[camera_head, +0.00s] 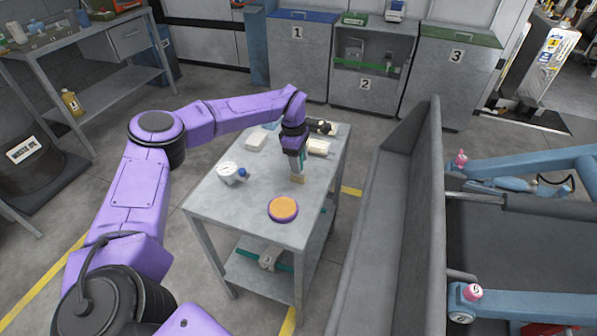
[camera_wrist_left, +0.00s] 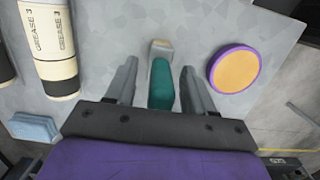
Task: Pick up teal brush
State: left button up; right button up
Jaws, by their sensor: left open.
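The teal brush (camera_wrist_left: 161,84) has a teal handle and a pale bristle end. In the left wrist view its handle lies between the two fingers of my left gripper (camera_wrist_left: 160,75), with visible gaps on both sides. The bristle end points away beyond the fingertips. In the head view my left gripper (camera_head: 297,157) is open and low over the grey table (camera_head: 215,205), and the brush's pale end (camera_head: 297,179) shows just below it. The gripper hides part of the handle. My right gripper is not in view.
An orange disc with a purple rim (camera_head: 283,208) lies near the brush. A white gauge (camera_head: 230,173) stands to the left. Grease cartridges (camera_wrist_left: 50,45) and a light blue block (camera_wrist_left: 35,127) are on the table. A grey machine wall (camera_head: 405,210) rises to the right.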

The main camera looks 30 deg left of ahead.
pick_arm(q)
grip_shut()
notch_tip(320, 180, up, 3)
jog(key=shift+w+r+b, duration=0.1)
jog(key=shift+b, duration=0.3)
jog(key=s+d+r+b, duration=0.4)
jog(key=s+d+r, duration=0.4)
jog(key=d+r, duration=0.2)
jog(key=shift+s+d+b, duration=0.35)
jog(key=shift+d, duration=0.25)
